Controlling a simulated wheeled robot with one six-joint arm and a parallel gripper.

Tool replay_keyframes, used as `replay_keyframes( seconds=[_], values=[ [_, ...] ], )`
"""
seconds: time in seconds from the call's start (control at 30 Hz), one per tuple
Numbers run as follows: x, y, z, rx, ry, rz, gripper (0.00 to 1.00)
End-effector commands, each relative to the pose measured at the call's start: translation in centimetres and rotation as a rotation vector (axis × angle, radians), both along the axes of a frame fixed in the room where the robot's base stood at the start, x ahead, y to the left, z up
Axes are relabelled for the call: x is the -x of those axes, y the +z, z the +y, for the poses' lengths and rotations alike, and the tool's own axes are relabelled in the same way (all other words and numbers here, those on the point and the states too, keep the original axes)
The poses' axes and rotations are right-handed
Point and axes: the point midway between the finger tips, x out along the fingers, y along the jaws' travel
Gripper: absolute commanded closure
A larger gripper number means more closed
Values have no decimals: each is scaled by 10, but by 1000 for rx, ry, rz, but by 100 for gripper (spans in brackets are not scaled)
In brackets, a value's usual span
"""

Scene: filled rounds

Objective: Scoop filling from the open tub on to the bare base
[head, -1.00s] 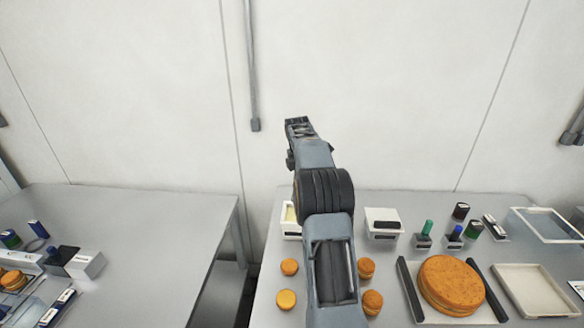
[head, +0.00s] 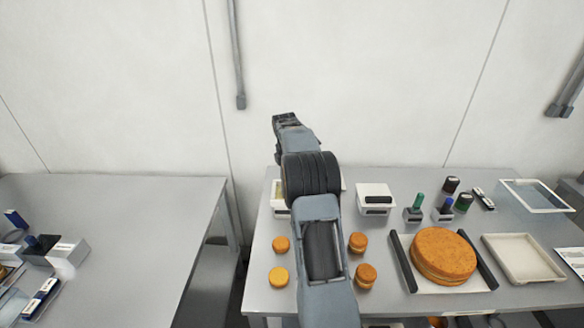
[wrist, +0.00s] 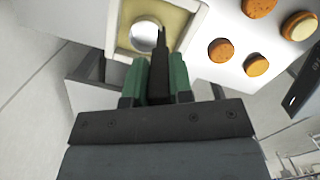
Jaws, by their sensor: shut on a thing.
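In the wrist view my gripper (wrist: 158,68), with green fingers, is shut on a dark narrow tool, seemingly the scoop (wrist: 162,44). It is over or in the open tub (wrist: 112,32), which is white and square with cream filling (wrist: 180,18). A round white patch shows in the filling; I cannot tell whether it is the scoop's bowl or the tub floor. In the head view the tub (head: 279,211) is mostly behind my arm, and my gripper (head: 285,118) shows from behind. Small orange rounds stand near the tub; one has a pale top (wrist: 300,27).
In the head view, other small rounds (head: 281,244) flank my arm. A lidded white box (head: 376,190) is right of the tub. A large round cake (head: 443,254), dark bars, stamps and an empty tray (head: 523,275) are farther right. A second table (head: 130,205) is left, across a gap.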

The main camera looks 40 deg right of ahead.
Motion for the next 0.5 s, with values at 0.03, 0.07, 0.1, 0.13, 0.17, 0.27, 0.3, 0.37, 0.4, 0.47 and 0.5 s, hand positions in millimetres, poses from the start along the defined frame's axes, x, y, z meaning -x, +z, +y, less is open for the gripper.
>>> replay_keyframes(
  seconds=[0.03, 0.07, 0.1, 0.13, 0.17, 0.27, 0.3, 0.37, 0.4, 0.47, 0.5],
  values=[
    [0, -7, 0, 0, 0, 0, 100],
    [0, -9, 0, 0, 0, 0, 100],
    [0, -13, 0, 0, 0, 0, 100],
    [0, -15, 0, 0, 0, -1, 100],
    [0, -17, 0, 0, 0, 0, 100],
    [0, -24, 0, 0, 0, 0, 100],
    [0, -26, 0, 0, 0, 1, 100],
    [0, -29, 0, 0, 0, 1, 100],
    [0, -30, 0, 0, 0, 0, 100],
    [0, -32, 0, 0, 0, 0, 100],
    [0, -33, 0, 0, 0, 0, 100]
  ],
)
